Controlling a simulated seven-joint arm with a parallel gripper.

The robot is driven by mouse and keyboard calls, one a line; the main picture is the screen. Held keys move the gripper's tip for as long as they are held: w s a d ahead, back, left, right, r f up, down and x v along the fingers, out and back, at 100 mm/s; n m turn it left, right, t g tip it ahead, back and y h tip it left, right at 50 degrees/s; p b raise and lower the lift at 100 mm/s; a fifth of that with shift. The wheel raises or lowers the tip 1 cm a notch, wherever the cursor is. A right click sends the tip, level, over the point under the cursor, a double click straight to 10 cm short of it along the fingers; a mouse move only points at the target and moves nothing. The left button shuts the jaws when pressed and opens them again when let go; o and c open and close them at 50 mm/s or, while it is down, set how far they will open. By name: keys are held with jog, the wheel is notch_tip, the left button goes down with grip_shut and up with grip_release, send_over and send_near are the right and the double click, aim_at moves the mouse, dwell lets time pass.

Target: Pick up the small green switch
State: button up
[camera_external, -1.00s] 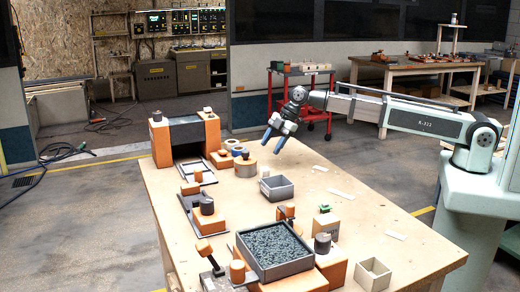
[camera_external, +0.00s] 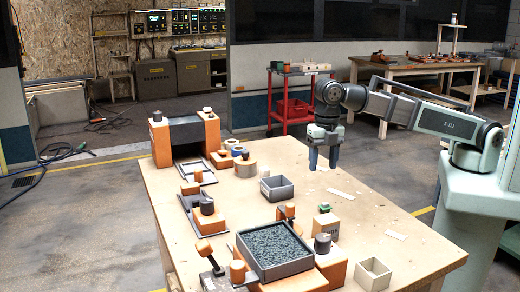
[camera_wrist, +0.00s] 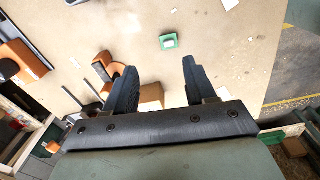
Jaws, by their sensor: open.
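In the wrist view the green switch (camera_wrist: 168,42) shows a pale patch, just beyond the gap between the fingertips. My gripper (camera_external: 324,165) points down above the table, higher in the picture than the switch and apart from it. The wrist view shows both fingers of my gripper (camera_wrist: 158,66) spread, with nothing between their tips. A brown block side (camera_wrist: 151,95) shows lower down between the fingers.
A grey open bin (camera_external: 277,195) stands left of the switch. A dark gravel-filled tray (camera_external: 310,262) is in front, with orange blocks and a dark cylinder (camera_external: 322,243) near it. A pale open box (camera_external: 374,281) stands at front right. An orange arch (camera_external: 160,142) is at the far left.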

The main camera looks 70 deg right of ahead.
aim_at(325, 208)
jog(key=shift+n, duration=0.3)
jog(key=shift+s+a+f, duration=0.1)
jog(key=shift+s+f, duration=0.2)
jog(key=shift+f, duration=1.9)
jog(key=shift+s+a+f, duration=0.1)
jog(key=shift+s+f, duration=0.2)
jog(key=shift+f, duration=1.95)
jog(key=shift+s+a+f, duration=0.1)
jog(key=shift+s+f, duration=0.2)
jog(key=shift+f, duration=1.9)
jog(key=shift+c, duration=0.3)
jog(key=c, duration=0.8)
jog(key=shift+r, duration=0.1)
jog(key=shift+c, duration=0.2)
